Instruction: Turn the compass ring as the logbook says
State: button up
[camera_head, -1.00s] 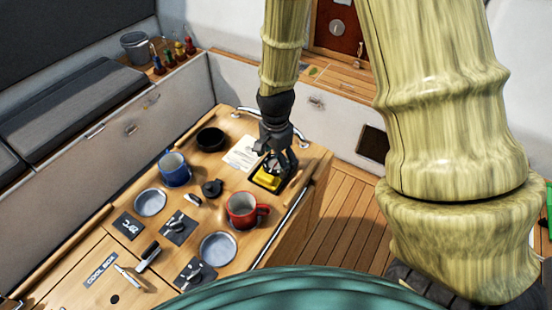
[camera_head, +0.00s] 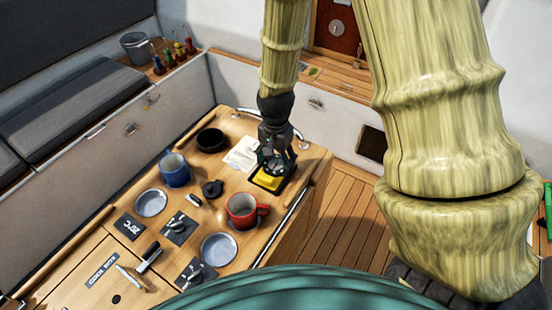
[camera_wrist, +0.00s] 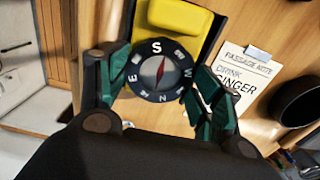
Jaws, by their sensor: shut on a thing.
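A round black compass (camera_wrist: 160,70) with white letters on its ring, a pale dial and a red needle shows in the wrist view. It lies between the fingers of my gripper (camera_head: 276,158), which is shut on it. In the head view the compass (camera_head: 273,166) is partly hidden by the fingers. Whether it is resting or lifted, I cannot tell. A clipped paper (camera_wrist: 246,75) headed "PASSAGE NOTE" shows "DRINK" and "GINGER". I cannot make out a logbook with ring instructions.
A red mug (camera_head: 243,210), blue mug (camera_head: 174,170), black bowl (camera_head: 211,140) and metal plates (camera_head: 151,203) stand on the table nearby. A rail (camera_head: 290,220) runs along the table's right edge.

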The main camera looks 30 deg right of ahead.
aim_at(276, 164)
jog(key=n, duration=0.5)
jog(key=shift+p, duration=0.3)
jog(key=shift+n, duration=0.3)
jog(key=o, duration=1.1)
jog(key=shift+c, duration=0.2)
jog(key=shift+r, duration=0.1)
notch_tip(276, 164, up, 12)
dwell(0.3)
